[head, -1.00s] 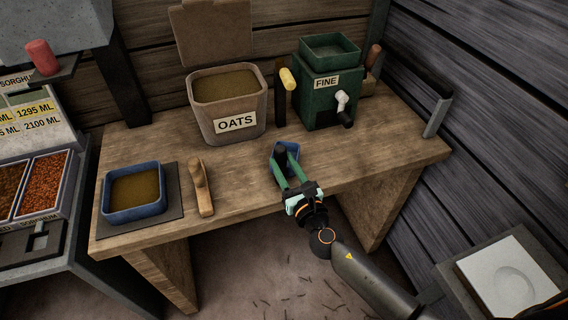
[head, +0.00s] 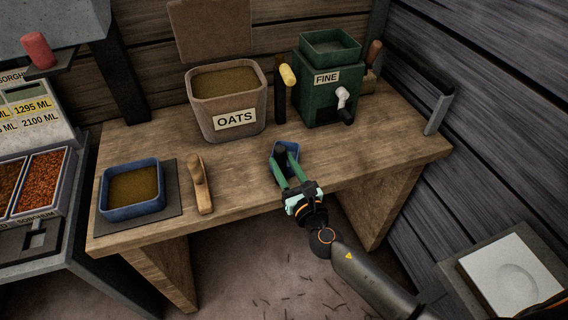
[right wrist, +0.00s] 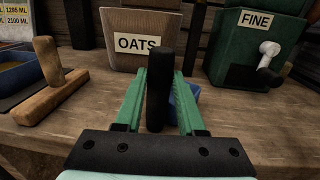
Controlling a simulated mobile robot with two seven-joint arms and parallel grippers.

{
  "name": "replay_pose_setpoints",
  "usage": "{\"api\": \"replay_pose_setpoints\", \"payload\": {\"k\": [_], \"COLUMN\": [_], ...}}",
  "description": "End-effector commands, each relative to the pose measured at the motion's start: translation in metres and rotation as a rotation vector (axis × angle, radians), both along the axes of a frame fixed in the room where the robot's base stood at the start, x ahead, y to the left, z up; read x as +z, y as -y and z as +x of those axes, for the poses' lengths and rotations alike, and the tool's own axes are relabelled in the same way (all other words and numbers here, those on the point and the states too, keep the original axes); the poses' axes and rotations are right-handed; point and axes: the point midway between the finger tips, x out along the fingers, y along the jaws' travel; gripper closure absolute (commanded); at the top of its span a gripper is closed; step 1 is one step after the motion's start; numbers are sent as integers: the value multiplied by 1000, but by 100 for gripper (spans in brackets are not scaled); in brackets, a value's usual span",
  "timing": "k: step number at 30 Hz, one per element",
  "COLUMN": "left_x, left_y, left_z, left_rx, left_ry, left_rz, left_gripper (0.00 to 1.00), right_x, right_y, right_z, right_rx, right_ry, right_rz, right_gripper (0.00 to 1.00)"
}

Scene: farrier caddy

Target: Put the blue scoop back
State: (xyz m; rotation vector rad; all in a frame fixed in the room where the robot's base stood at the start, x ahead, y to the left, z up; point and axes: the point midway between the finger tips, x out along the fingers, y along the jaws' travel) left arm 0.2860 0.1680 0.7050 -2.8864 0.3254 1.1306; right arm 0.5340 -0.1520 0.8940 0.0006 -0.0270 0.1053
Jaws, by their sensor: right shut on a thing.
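The blue scoop (head: 291,148) is at the front middle of the wooden bench, in front of the oats bin. Its black upright handle (right wrist: 158,88) stands between the green fingers of my right gripper (head: 283,160). The gripper is shut on this handle. In the right wrist view part of the blue bowl (right wrist: 184,112) shows behind the right finger; the rest is hidden. I cannot tell whether the scoop touches the bench top. My left gripper is not in view.
The oats bin (head: 228,105) and green mill marked FINE (head: 318,95) stand at the back of the bench (head: 375,150). A dark post with a yellow top (head: 288,76) stands between them. A wooden tool (head: 201,185) and a blue tray (head: 132,210) lie left.

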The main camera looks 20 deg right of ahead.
Motion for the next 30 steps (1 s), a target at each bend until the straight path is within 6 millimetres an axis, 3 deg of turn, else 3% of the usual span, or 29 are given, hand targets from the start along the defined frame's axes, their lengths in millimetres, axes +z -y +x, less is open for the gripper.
{"api": "replay_pose_setpoints", "payload": {"k": [7, 8, 16, 30], "left_x": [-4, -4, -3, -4], "left_y": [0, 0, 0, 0], "left_z": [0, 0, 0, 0], "left_rx": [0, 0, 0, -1], "left_ry": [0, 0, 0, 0], "left_rz": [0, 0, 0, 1], "left_gripper": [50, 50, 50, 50], "right_x": [-3, -3, -3, -4], "right_y": [0, 0, 0, 0], "right_z": [0, 0, 0, -2], "right_rx": [0, 0, 0, 0], "right_ry": [2, 3, 1, -1], "right_rz": [-1, -1, 0, 0], "right_gripper": [100, 59, 29, 27]}}
